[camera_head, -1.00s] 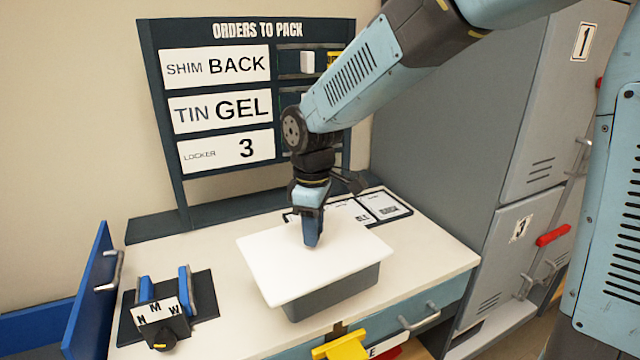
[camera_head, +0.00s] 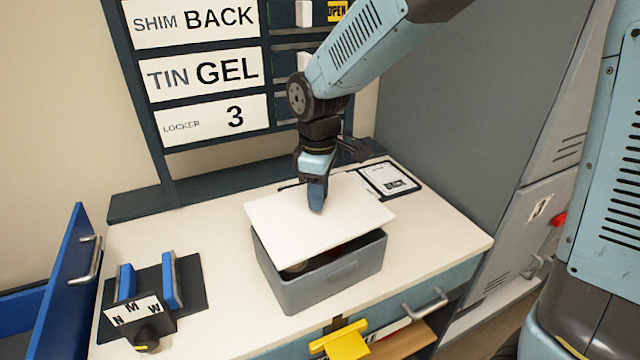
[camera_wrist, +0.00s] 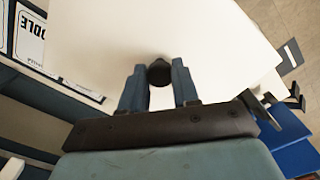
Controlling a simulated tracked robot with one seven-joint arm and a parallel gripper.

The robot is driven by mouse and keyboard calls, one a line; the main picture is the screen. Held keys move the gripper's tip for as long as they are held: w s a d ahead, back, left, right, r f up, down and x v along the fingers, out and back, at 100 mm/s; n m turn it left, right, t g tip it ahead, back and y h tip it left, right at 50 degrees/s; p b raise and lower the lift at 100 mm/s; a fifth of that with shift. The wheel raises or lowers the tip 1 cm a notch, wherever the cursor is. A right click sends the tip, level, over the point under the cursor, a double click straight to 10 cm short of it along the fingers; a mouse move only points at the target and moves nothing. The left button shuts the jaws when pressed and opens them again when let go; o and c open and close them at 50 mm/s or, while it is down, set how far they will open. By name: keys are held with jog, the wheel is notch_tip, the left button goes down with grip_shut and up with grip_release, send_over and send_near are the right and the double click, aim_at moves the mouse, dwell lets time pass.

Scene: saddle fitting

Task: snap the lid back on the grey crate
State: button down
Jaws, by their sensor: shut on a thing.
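The grey crate (camera_head: 330,285) stands on the white bench top near its front edge. Its white lid (camera_head: 300,230) is held above the crate, shifted toward the back and tilted, so the front of the crate is open. Some contents show in the gap, too dark to name. My gripper (camera_head: 316,205) points down at the middle of the lid. In the wrist view my gripper's fingers (camera_wrist: 160,88) are closed around a dark round knob (camera_wrist: 160,71) on the lid (camera_wrist: 210,40).
A blue-jawed fixture (camera_head: 145,295) marked N, M, W stands at the left. A dark-framed card (camera_head: 388,180) lies behind the crate. A yellow piece (camera_head: 342,342) sits at the drawer front. The order board (camera_head: 205,70) stands behind; grey lockers are at the right.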

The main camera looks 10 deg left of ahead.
jog(key=shift+f, duration=1.75)
jog(key=shift+s, duration=0.1)
jog(key=shift+f, duration=0.15)
dwell(1.2)
jog(key=c, duration=0.8)
grip_release()
jog(key=shift+o, duration=0.5)
jog(key=o, duration=0.4)
jog(key=shift+o, duration=0.2)
